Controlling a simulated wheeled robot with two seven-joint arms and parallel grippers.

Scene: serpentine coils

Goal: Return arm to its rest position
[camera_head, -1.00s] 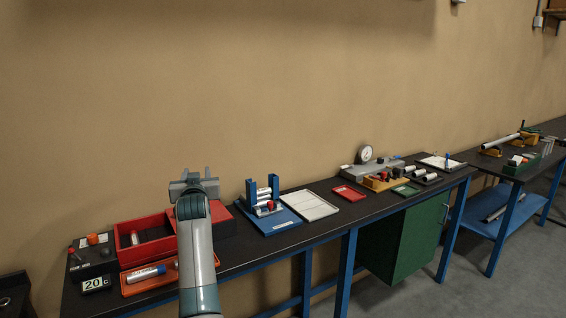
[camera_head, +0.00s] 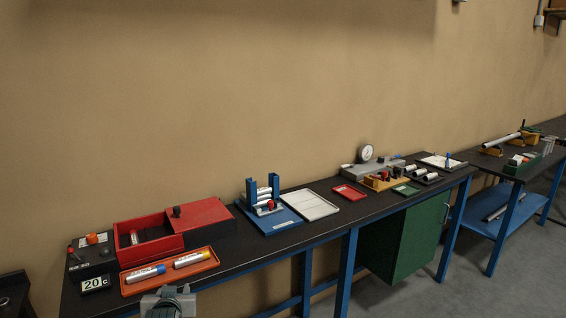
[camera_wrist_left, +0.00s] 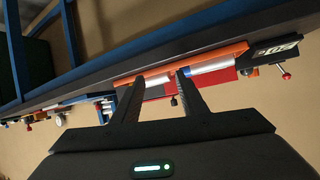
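My left gripper (camera_head: 168,302) is at the bottom of the head view, in front of the bench edge, below the orange tray (camera_head: 207,268). Only its top part shows there. In the left wrist view its two dark fingers (camera_wrist_left: 160,76) are apart with nothing held between them. The bench front and the orange tray (camera_wrist_left: 222,56) lie beyond the fingertips in that tilted view. My right gripper is in neither view.
The dark bench (camera_head: 285,240) carries an open red box (camera_head: 165,250), two cylinders in the orange tray, a temperature display (camera_head: 96,284), a blue stand (camera_head: 252,198) and a white tray (camera_head: 312,206). A green cabinet (camera_head: 400,245) stands underneath. The space above the bench is clear.

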